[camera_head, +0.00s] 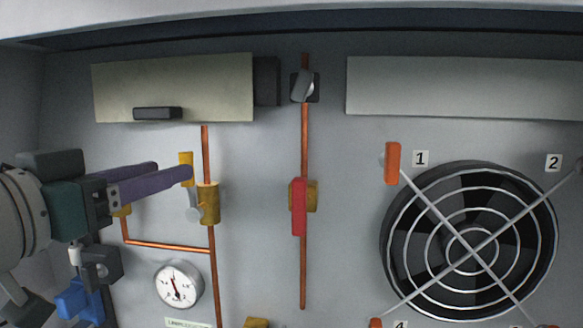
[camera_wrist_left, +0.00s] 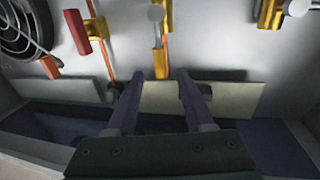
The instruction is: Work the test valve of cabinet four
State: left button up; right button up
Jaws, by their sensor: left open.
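A brass valve (camera_head: 208,203) with a yellow lever (camera_head: 186,160) and a grey pivot sits on a vertical copper pipe at the left of the panel. I cannot read a cabinet number or a test-valve label. My left gripper (camera_head: 174,170) is open, its purple fingers reaching from the left to the yellow lever. In the left wrist view the yellow lever (camera_wrist_left: 160,62) shows between and just beyond the fingertips (camera_wrist_left: 160,77). Contact cannot be told. A second brass valve with a red lever (camera_head: 299,207) is on the pipe to the right. My right gripper is not in view.
A round gauge (camera_head: 178,284) is below the yellow-lever valve. A caged fan (camera_head: 470,240) with numbered corners is at the right; an orange lever (camera_head: 392,163) is by number 1. Pale plates (camera_head: 185,80) run along the top. A grey-handled valve (camera_head: 305,87) is between them.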

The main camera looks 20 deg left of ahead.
aim_at(188, 181)
pick_arm(q)
jog(key=shift+w+a+b, duration=0.15)
jog(key=shift+w+b, duration=0.25)
jog(key=shift+w, duration=2.35)
grip_shut()
